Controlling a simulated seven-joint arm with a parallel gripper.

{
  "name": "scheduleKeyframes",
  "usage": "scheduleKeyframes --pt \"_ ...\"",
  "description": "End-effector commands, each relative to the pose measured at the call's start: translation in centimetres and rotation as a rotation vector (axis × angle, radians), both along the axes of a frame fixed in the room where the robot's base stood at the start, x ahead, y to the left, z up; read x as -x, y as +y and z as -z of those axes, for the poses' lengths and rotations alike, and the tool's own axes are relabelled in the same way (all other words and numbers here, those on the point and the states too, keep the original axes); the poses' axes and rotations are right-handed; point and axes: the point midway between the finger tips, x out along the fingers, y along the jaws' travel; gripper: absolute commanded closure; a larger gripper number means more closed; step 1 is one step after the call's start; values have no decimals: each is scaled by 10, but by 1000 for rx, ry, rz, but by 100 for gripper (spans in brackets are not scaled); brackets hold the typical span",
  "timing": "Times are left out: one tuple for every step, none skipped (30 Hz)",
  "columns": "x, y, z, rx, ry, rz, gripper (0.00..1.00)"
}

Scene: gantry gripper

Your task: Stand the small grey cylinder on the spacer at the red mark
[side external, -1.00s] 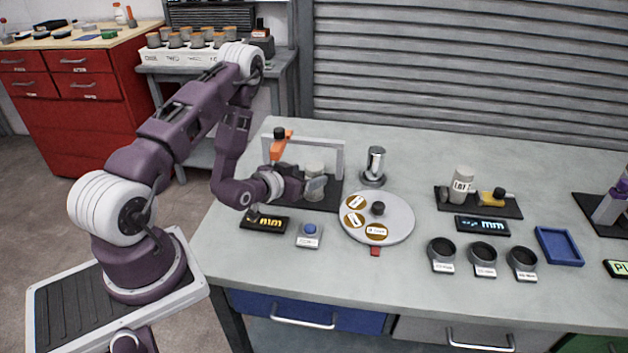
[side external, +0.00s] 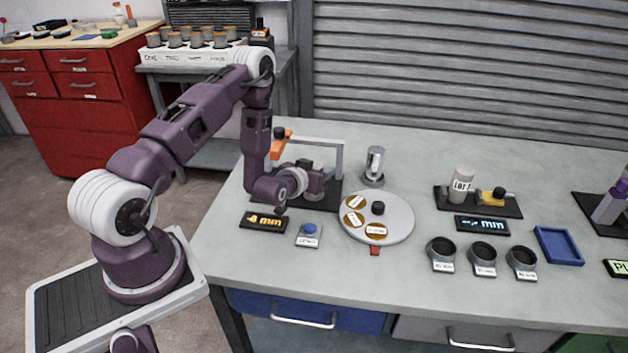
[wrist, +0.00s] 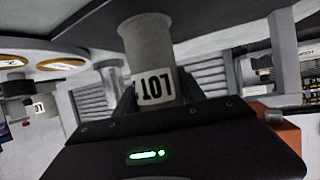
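A grey cylinder (wrist: 150,50) with a LOT label fills the middle of the wrist view, which is upside down. A red tab (side external: 375,251) is at the front edge of the round grey turntable (side external: 395,232). I cannot pick out the spacer.
The turntable carries labelled discs and a dark knob (side external: 378,208). A shiny metal post (side external: 375,165) stands behind it. A display (side external: 264,221) and blue button (side external: 310,230) lie in front of my gripper. Right are a second LOT cylinder (side external: 462,183), dark cups (side external: 482,252) and a blue tray (side external: 559,246).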

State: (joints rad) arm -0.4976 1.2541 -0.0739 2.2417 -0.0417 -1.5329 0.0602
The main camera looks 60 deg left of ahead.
Motion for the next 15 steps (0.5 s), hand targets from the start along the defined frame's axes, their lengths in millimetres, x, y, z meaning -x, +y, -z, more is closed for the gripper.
scheduleKeyframes --pt "0 0 0 0 0 0 65" --pt "0 0 0 0 0 0 70" --pt "0 0 0 0 0 0 78" --pt "0 0 0 0 0 0 84" --pt "0 0 0 0 0 0 90" --pt "0 0 0 0 0 0 98" --pt "0 0 0 0 0 0 100" --pt "0 0 0 0 0 0 100" --pt "0 0 0 0 -1 0 100" --pt "0 0 -1 -1 -3 0 100" --pt "0 0 -1 -1 -3 0 100" --pt "0 0 -1 -1 -3 0 100" --pt "0 0 -1 -1 -3 0 100" --pt "0 0 -1 -1 -3 0 100" --pt "0 0 -1 -1 -3 0 100"
